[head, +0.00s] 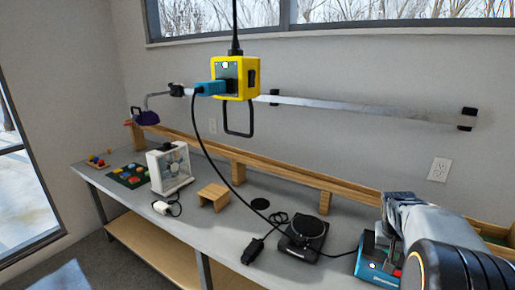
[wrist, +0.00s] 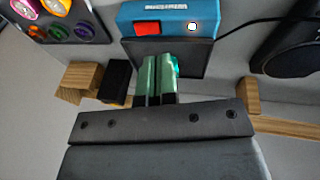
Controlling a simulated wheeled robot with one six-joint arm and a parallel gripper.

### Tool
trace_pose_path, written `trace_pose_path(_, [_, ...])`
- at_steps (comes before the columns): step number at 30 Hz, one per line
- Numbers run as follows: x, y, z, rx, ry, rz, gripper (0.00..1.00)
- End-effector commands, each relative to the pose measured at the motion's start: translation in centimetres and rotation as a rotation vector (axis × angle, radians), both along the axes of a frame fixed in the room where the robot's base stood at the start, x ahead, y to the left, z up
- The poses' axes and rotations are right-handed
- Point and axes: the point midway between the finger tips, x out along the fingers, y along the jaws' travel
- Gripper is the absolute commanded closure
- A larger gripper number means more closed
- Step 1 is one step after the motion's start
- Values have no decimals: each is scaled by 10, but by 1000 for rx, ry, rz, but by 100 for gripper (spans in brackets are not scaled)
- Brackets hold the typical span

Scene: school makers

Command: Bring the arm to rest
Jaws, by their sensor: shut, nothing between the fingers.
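My gripper (wrist: 157,62) shows in the wrist view with its two green fingers together, side by side, and nothing between them. The fingertips are in front of the dark face of a blue box (wrist: 178,16) with a red switch and a small lit button. I cannot tell whether they touch it. In the head view my arm (head: 440,235) comes in at the lower right, above the same blue box (head: 371,268), and hides part of it. The fingers are hard to make out there.
A black round-topped device (head: 303,236) sits left of the blue box. A yellow outlet box (head: 236,77) hangs over the workbench (head: 215,235) with a blue plug and dangling cable. A wooden rail (head: 270,164) runs along the back. A wooden stand (head: 213,196) is farther left.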

Motion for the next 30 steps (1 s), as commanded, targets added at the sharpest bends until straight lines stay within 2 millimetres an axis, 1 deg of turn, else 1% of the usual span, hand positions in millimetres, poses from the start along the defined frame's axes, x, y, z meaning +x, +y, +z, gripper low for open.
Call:
trace_pose_path(1, [-10,23,-1,29,2,31,100])
trace_pose_path(2, [-15,39,-2,46,0,56,100])
trace_pose_path(3, [-22,62,-1,69,-5,92,100])
trace_pose_path(5, [-35,97,0,97,-15,154,100])
trace_pose_path(6, [-43,118,1,114,-23,196,100])
trace_pose_path(9, [-66,166,3,147,-47,296,100])
trace_pose_path(12, [-85,201,5,168,-74,385,100])
trace_pose_path(15, [-99,225,9,175,-103,456,100])
trace_pose_path(17, [-104,235,13,175,-121,492,100])
trace_pose_path(20, [-105,247,23,165,-153,539,100])
trace_pose_path(24, [-105,252,25,165,-159,561,100])
trace_pose_path(30, [-104,252,25,165,-158,559,100])
